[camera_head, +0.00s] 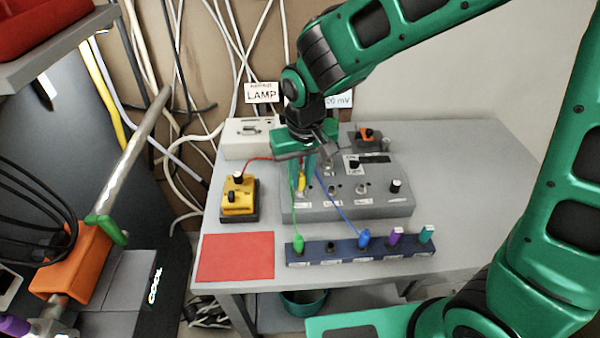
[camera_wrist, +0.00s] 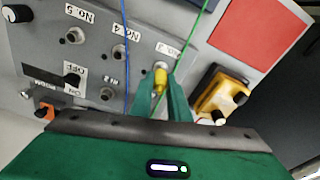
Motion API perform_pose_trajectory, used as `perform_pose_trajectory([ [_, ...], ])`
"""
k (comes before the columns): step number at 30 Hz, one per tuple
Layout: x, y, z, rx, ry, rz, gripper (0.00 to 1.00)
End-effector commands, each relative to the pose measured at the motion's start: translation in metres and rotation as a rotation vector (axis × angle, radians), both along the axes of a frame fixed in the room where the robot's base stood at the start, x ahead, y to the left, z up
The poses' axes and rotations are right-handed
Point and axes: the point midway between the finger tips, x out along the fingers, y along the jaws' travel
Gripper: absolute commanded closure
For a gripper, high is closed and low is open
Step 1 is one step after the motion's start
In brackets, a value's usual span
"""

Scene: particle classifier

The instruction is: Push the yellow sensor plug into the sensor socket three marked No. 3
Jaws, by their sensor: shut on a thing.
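My gripper (camera_head: 303,176) points down over the front left of the grey control box (camera_head: 345,210). Its green fingers are shut on the yellow sensor plug (camera_head: 302,183). In the wrist view the yellow plug (camera_wrist: 160,80) stands between the fingertips, its tip at a light round socket (camera_wrist: 160,67). A white label (camera_wrist: 168,50) sits beside this socket; its number is hard to read but looks like 3. I cannot tell how deep the plug sits. Two free sockets, by No. 4 (camera_wrist: 119,51) and No. 5 (camera_wrist: 75,35), are in the same row.
A blue rack (camera_head: 330,252) with green, blue, purple and teal plugs stands in front. Green and blue cables (camera_head: 335,200) rise from it near my gripper. A yellow switch box (camera_head: 238,200) and red mat (camera_head: 235,257) lie left. The table's right side is clear.

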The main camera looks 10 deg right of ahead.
Motion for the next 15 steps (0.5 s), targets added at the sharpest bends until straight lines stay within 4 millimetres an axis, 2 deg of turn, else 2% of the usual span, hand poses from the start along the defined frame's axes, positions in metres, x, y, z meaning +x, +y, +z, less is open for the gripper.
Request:
perform_pose_trajectory([
  [9,-0.0003,-0.0002,-0.0069,0.0,0.001,0.0,1.0],
  [10,-0.0002,-0.0002,-0.0071,0.0,0.001,0.0,0.82],
  [12,-0.0003,-0.0001,-0.0069,0.0,0.001,0.0,0.65],
  [15,-0.0002,0.0,-0.0068,0.0,0.0,0.0,0.62],
])
